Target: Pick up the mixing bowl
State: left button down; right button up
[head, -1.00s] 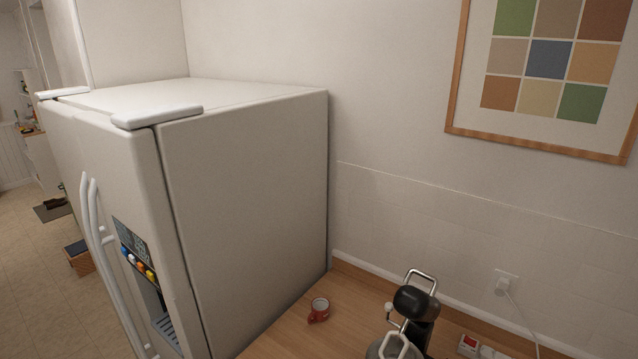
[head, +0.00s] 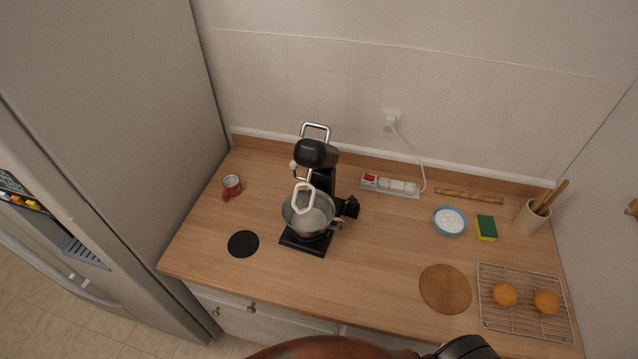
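The mixing bowl (head: 324,224) is a shiny metal bowl with a handle on its right side, in the middle left of the head view. It sits on the black base of the stand mixer (head: 317,154). A pale beater (head: 303,198) hangs from the mixer over the bowl and hides part of its inside. Neither of my grippers can be made out. Only a reddish-brown shape and a black and grey part, which seem to be mine, show at the bottom edge, well apart from the bowl.
To the right are a power strip (head: 391,186), blue-rimmed dish (head: 450,221), sponge (head: 487,228), utensil holder (head: 530,217), round brown mat (head: 445,289) and cooling rack (head: 524,326). The fridge (head: 120,130) borders the left.

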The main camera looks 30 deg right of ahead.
aim_at(314, 220)
jog(key=z, duration=1.1)
